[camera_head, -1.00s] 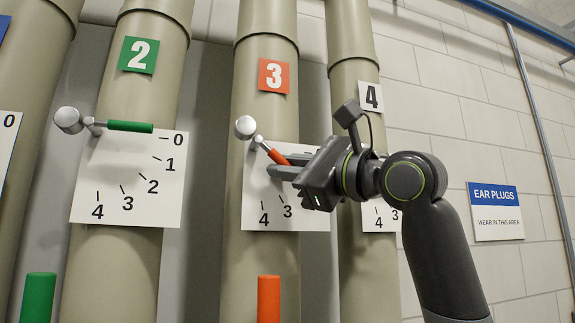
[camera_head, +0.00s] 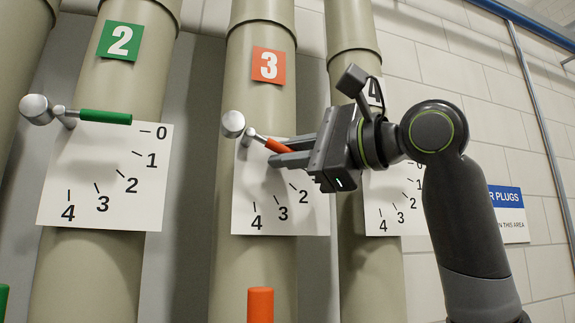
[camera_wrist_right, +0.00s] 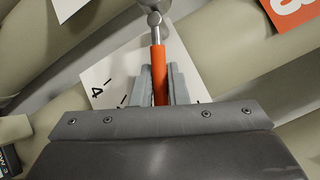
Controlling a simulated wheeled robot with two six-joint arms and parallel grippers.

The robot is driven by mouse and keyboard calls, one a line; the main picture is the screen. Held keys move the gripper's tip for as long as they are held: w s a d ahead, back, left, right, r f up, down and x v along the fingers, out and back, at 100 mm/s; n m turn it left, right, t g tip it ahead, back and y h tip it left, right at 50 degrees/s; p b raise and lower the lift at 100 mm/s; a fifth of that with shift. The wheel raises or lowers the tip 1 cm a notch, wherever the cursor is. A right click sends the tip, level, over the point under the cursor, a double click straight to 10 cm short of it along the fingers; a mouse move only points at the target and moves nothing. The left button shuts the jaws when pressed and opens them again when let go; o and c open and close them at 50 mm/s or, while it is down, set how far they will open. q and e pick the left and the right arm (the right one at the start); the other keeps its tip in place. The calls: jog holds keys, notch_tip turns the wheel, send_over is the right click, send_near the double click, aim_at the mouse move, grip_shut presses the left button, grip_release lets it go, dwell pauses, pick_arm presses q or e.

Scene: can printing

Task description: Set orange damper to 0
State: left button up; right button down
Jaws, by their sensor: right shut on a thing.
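The orange damper handle (camera_head: 279,146) is on the pipe with the orange 3 sign (camera_head: 269,66). It slopes down to the right from its metal ball pivot (camera_head: 233,124). The white dial plate (camera_head: 268,223) behind it shows 2, 3 and 4; its upper marks are hidden behind my gripper. My right gripper (camera_head: 284,152) comes from the right and is shut on the orange handle. In the right wrist view the orange handle (camera_wrist_right: 159,72) runs between the two grey fingers (camera_wrist_right: 159,85). My left gripper is not in view.
The green damper handle (camera_head: 106,117) lies almost level near 0 on the pipe to the left. A dial numbered 4 (camera_head: 385,222) is partly behind my right arm. An upright orange bar (camera_head: 260,305) is below on pipe 3. An ear plugs sign (camera_head: 507,197) hangs at right.

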jog(key=shift+w+d+r+n+p, duration=0.15)
jog(key=shift+r+n+p, duration=0.15)
jog(key=shift+r, duration=0.15)
jog(key=shift+r+n+h+p, duration=0.2)
jog(key=shift+n+h+p, duration=0.1)
jog(key=shift+r+n+g+h+p, duration=0.2)
jog(key=shift+n+g+h+p, duration=0.1)
jog(key=shift+g, duration=0.1)
jog(key=shift+r+n+h+p, duration=0.3)
jog(key=shift+n+h+p, duration=0.1)
jog(key=shift+n+p, duration=0.15)
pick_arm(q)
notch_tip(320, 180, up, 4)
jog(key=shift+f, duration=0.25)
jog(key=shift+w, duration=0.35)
pick_arm(e)
jog(key=shift+n+g, duration=0.25)
jog(key=shift+g, duration=0.05)
jog(key=c, duration=1.7)
grip_release()
